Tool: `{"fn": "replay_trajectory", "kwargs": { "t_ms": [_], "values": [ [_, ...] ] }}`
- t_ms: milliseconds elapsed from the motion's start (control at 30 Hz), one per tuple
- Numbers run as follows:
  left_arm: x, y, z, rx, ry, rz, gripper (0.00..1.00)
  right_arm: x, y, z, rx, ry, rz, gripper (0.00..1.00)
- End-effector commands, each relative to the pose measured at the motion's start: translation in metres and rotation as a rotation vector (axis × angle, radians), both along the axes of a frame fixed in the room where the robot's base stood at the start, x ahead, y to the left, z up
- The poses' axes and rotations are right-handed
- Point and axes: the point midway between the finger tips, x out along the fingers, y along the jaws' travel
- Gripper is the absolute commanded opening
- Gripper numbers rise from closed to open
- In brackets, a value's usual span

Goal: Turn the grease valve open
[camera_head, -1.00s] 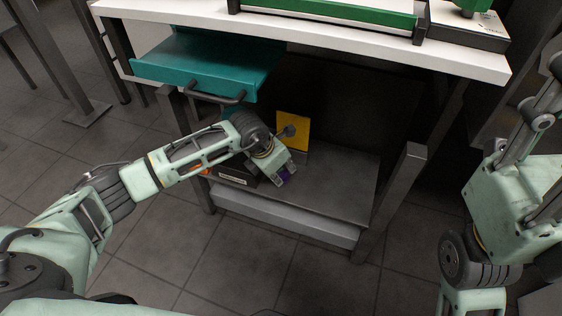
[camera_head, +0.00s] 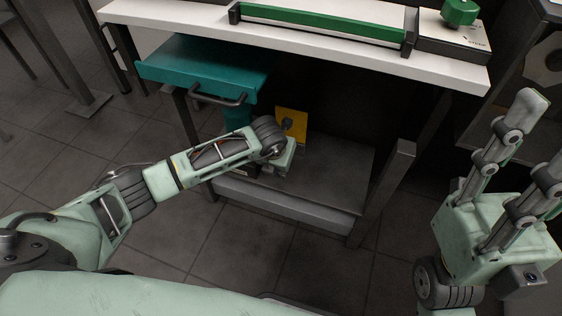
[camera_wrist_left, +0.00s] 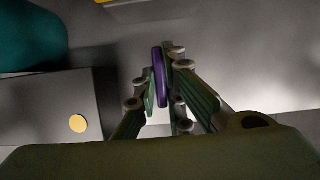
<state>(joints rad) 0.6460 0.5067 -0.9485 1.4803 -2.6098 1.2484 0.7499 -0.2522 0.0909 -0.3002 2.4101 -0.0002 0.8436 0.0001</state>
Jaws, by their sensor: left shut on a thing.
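My left gripper (camera_head: 281,172) reaches under the worktable, low over the shelf, below the teal drawer. In the left wrist view its fingers (camera_wrist_left: 162,80) are closed around a thin purple part (camera_wrist_left: 158,76), seen nearly edge-on. The purple part looks like the valve's handle, but the valve's body and which way it is turned are hidden. In the head view the wrist and fingers hide the purple part. My right gripper (camera_head: 543,135) is raised at the right, its fingers apart and empty.
The teal drawer (camera_head: 195,70) hangs pulled out above my left forearm. A yellow panel (camera_head: 296,120) stands behind my left wrist. A grey table leg (camera_head: 383,190) bounds the shelf (camera_head: 335,170) at right. A box with a yellow disc (camera_wrist_left: 78,124) lies left of my fingers.

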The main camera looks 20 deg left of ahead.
Motion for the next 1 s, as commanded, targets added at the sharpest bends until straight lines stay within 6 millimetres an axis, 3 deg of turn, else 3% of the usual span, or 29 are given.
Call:
{"fn": "replay_trajectory", "kwargs": {
  "t_ms": [333, 367, 567, 867, 1000],
  "values": [
    [-0.001, 0.001, -0.001, -0.001, 0.003, 0.007, 0.00, 0.000, 0.000, 0.000, 0.000, 0.001, 0.001, 0.40],
    [-0.001, 0.001, -0.001, -0.001, 0.003, 0.007, 0.10, 0.000, 0.000, 0.000, 0.000, 0.001, 0.001, 0.40],
    [0.000, 0.001, -0.001, -0.001, 0.002, 0.006, 0.28, 0.000, 0.000, 0.000, 0.000, 0.001, 0.001, 0.40],
    [0.000, 0.000, 0.000, -0.001, 0.001, 0.004, 0.28, 0.001, 0.000, -0.001, 0.000, 0.002, -0.001, 0.40],
    [-0.004, 0.000, 0.010, -0.002, -0.001, 0.004, 0.28, 0.001, 0.000, -0.001, 0.000, 0.002, -0.001, 0.40]
  ]
}}
